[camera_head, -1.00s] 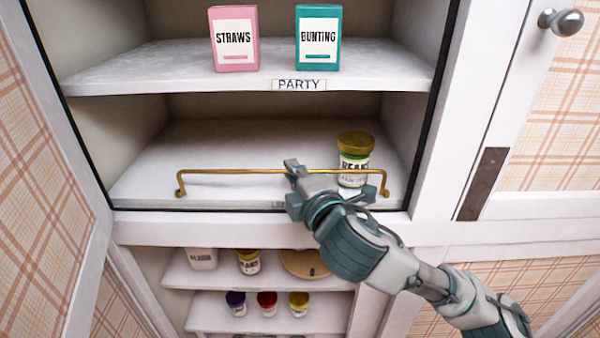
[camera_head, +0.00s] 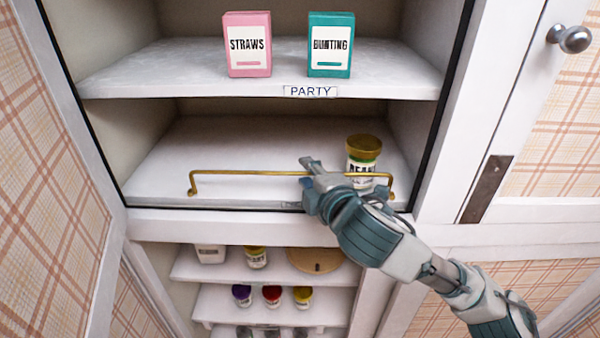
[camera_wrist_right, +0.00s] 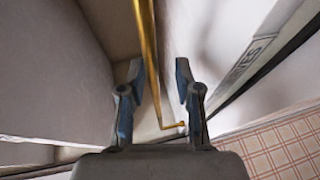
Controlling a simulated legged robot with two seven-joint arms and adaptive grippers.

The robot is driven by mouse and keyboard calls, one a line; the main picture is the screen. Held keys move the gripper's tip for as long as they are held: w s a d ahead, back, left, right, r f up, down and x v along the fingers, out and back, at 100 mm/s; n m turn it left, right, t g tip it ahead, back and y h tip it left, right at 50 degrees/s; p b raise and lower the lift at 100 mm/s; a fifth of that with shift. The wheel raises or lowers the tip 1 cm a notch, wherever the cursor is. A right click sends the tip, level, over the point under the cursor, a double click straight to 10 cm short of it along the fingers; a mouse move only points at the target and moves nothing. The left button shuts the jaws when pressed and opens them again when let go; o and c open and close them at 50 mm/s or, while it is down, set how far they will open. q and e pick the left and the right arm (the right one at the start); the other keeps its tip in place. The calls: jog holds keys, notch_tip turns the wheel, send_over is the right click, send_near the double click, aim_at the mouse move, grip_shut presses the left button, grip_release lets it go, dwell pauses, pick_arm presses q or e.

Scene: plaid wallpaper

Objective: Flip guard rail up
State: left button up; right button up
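The guard rail (camera_head: 235,173) is a thin brass bar with bent ends. It runs across the front of the middle cabinet shelf, raised above the shelf edge. My right gripper (camera_head: 310,168) is at the rail, right of its middle, and covers a short part of it. In the right wrist view the rail (camera_wrist_right: 148,50) passes between the two spread fingers of the gripper (camera_wrist_right: 160,85), and a gap shows on the right side. My left gripper is not in view.
A jar with a gold lid (camera_head: 362,148) stands on the shelf behind the rail, partly hidden by my arm. The shelf's left side is clear. A pink straws box (camera_head: 247,65) and a teal bunting box (camera_head: 330,68) stand above. An open door (camera_head: 60,170) is at left.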

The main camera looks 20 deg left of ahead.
jog(key=shift+w+d+r, duration=0.1)
jog(key=shift+w+d, duration=0.1)
jog(key=shift+d, duration=0.15)
jog(key=v, duration=1.2)
jog(key=shift+d, duration=0.35)
